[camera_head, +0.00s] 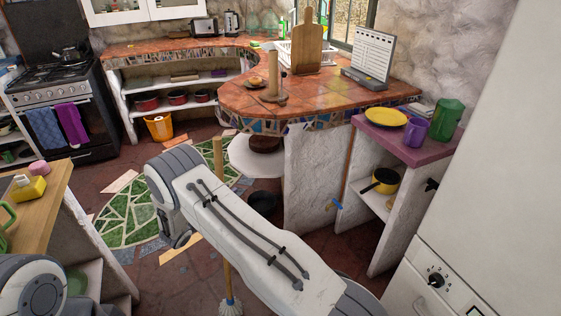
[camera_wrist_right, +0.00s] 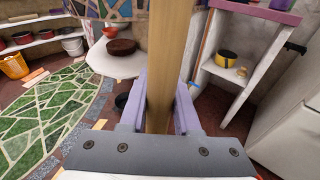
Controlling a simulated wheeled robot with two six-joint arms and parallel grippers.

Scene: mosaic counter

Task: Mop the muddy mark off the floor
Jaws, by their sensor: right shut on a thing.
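A mop has a pale wooden handle (camera_head: 218,155) that rises above my right forearm in the head view. Its pale stringy head (camera_head: 230,306) is low at the bottom edge of that view, near the floor. In the wrist view the handle (camera_wrist_right: 168,60) stands between the lilac fingers of my right gripper (camera_wrist_right: 160,112), which is shut on it. In the head view my right arm hides the gripper and the middle of the handle. My left gripper is out of view. I cannot make out a muddy mark on the visible dark red floor (camera_head: 190,275).
A green mosaic oval (camera_head: 125,225) lies in the floor at left. A dark round bowl (camera_head: 263,202) is beside the tiled counter (camera_head: 310,92). A thin stick (camera_head: 348,165) leans at the counter's end, near a purple-topped shelf (camera_head: 412,150). A wooden worktop (camera_head: 42,215) is at left.

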